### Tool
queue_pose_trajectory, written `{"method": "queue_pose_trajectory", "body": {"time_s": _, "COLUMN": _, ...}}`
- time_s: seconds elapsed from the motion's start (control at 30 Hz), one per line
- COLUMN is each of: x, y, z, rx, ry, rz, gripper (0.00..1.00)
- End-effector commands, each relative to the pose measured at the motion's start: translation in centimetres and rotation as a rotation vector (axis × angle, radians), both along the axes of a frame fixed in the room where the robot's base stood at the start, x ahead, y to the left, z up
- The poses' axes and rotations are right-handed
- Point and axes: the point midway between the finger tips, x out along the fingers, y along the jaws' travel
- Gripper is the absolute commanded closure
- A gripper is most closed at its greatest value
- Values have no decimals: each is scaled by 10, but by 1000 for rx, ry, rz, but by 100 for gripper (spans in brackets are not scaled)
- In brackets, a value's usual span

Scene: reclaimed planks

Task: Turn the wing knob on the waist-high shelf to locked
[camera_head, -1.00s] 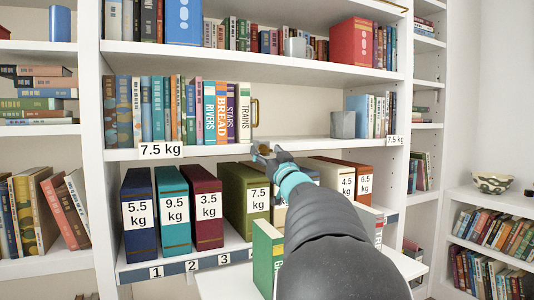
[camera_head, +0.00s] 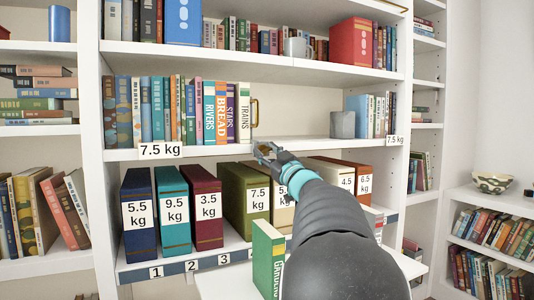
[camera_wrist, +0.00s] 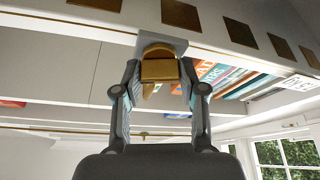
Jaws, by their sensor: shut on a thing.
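In the wrist view, the brass wing knob (camera_wrist: 159,70) sits on a grey plate (camera_wrist: 163,43) at the shelf's front edge. My gripper (camera_wrist: 158,82) has one finger on each side of the knob and is shut on it. In the head view my gripper (camera_head: 264,150) is at the front edge of the waist-high shelf (camera_head: 215,149), right of the 7.5 kg label. There the knob is hidden by my fingers. The pictures show no clear lock marking, so I cannot tell which setting the knob points to.
Upright books (camera_head: 222,112) and a brass bookend (camera_head: 255,112) stand on the shelf just above my gripper. Weight-labelled binders (camera_head: 174,209) fill the shelf below. A green book (camera_head: 268,258) stands low, close to my arm.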

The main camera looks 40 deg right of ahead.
Motion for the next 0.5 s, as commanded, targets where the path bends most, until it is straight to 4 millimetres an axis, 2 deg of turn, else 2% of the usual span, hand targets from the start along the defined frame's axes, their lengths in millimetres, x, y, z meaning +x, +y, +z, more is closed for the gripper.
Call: {"method": "queue_pose_trajectory", "body": {"time_s": 0.5, "x": 0, "y": -1, "z": 3, "rx": -481, "ry": 115, "rz": 0, "gripper": 94}}
